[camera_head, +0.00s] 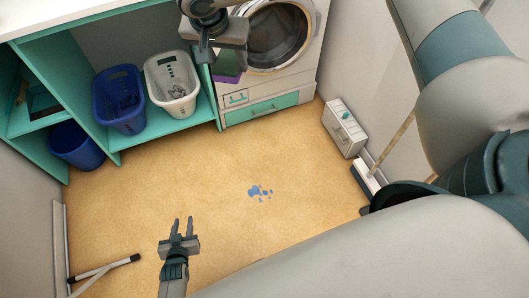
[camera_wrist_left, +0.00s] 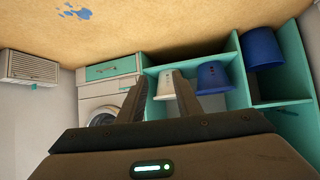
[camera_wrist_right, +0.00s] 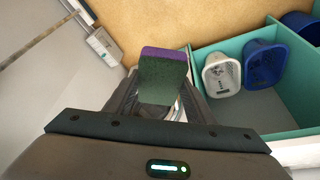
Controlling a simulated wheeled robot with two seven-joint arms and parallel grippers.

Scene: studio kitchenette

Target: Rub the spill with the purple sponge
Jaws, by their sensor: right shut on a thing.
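The blue spill (camera_head: 259,191) is a cluster of splashes on the tan floor, near the middle of the head view; it also shows at the top of the left wrist view (camera_wrist_left: 76,13). My right gripper (camera_head: 221,52) is high up in front of the washing machine, shut on the purple sponge (camera_head: 228,66). In the right wrist view the sponge (camera_wrist_right: 164,75) shows a dark green face and a purple edge between the fingers. It is well away from the spill. My left gripper (camera_head: 182,228) is open and empty, left of and below the spill in the head view.
A teal shelf unit (camera_head: 185,116) holds a blue basket (camera_head: 119,97) and a white basket (camera_head: 171,84). A blue bin (camera_head: 76,145) stands on the left. A washing machine (camera_head: 270,90) is at the back; a white wall-side box (camera_head: 343,127) is on the right. Floor around the spill is clear.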

